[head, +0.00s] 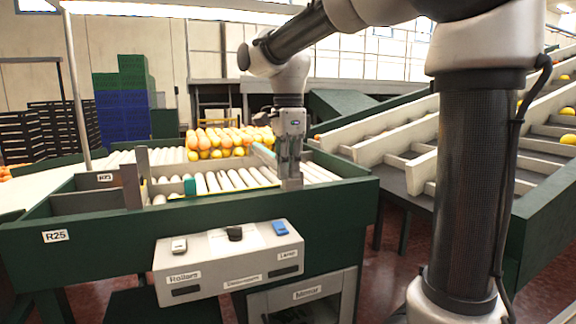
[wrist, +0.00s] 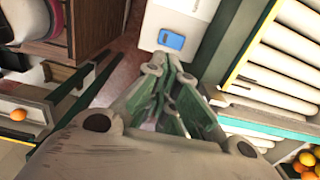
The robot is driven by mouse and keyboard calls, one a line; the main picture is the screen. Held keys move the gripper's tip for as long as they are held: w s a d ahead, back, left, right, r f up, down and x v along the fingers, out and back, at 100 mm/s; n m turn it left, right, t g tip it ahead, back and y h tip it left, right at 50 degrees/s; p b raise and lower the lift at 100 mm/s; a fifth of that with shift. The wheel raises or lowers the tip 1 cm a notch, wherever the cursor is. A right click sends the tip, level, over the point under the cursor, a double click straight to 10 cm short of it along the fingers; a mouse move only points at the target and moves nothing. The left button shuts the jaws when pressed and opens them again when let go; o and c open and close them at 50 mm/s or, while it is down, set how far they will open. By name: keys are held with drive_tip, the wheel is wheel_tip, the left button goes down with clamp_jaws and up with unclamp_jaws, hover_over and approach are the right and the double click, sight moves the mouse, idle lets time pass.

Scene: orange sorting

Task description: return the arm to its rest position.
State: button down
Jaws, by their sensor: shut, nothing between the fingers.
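My gripper (head: 290,181) points down over the right end of the green-framed roller table (head: 330,202) in the head view. In the wrist view my gripper (wrist: 170,72) has its fingers together, with nothing between them. The control box (head: 228,262) with its blue switch (head: 279,228) is on the table's front, below and left of the gripper. The blue switch also shows in the wrist view (wrist: 171,40), just beyond the fingertips in the picture. My arm is bent, with its forearm raised above the table.
Oranges and yellow fruit (head: 225,140) lie in rows at the back of the white rollers (head: 225,180). Sloped chutes (head: 400,150) with scattered fruit stand at the right. Green and blue crates (head: 124,105) are stacked at the back left. Open air surrounds the raised forearm.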

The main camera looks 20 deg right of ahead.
drive_tip(key=shift+s+r, duration=0.1)
drive_tip(key=shift+r, duration=0.4)
